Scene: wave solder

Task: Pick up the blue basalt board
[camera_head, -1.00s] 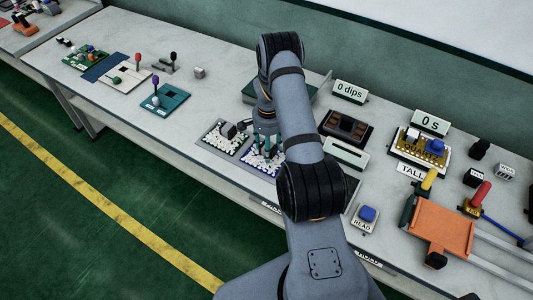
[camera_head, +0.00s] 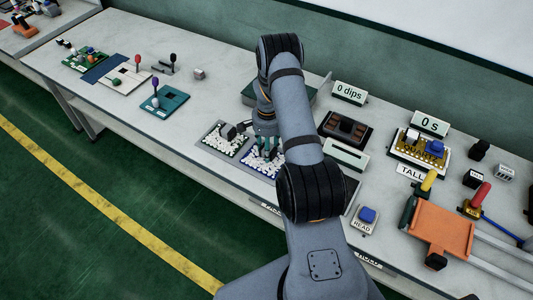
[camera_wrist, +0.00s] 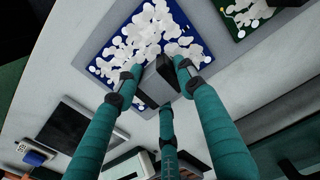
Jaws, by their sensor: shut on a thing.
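The blue basalt board (camera_wrist: 103,67), covered in white blobs, lies at the top of the wrist view with a dark block (camera_wrist: 157,82) standing on it. In the head view the blue board (camera_head: 251,160) is on the bench, partly hidden by my arm. My gripper (camera_wrist: 163,78) has three teal fingers closed around the dark block, so it is shut on the board by that block. In the head view my gripper (camera_head: 267,143) is just above the board. I cannot tell whether the board is clear of its grey surround.
A green board (camera_head: 222,139) with white blobs and a black block lies close to the left. A dark tray (camera_head: 346,128) and a pale slotted block (camera_head: 346,154) stand to the right. A teal board (camera_head: 165,102) lies farther left. The bench between is clear.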

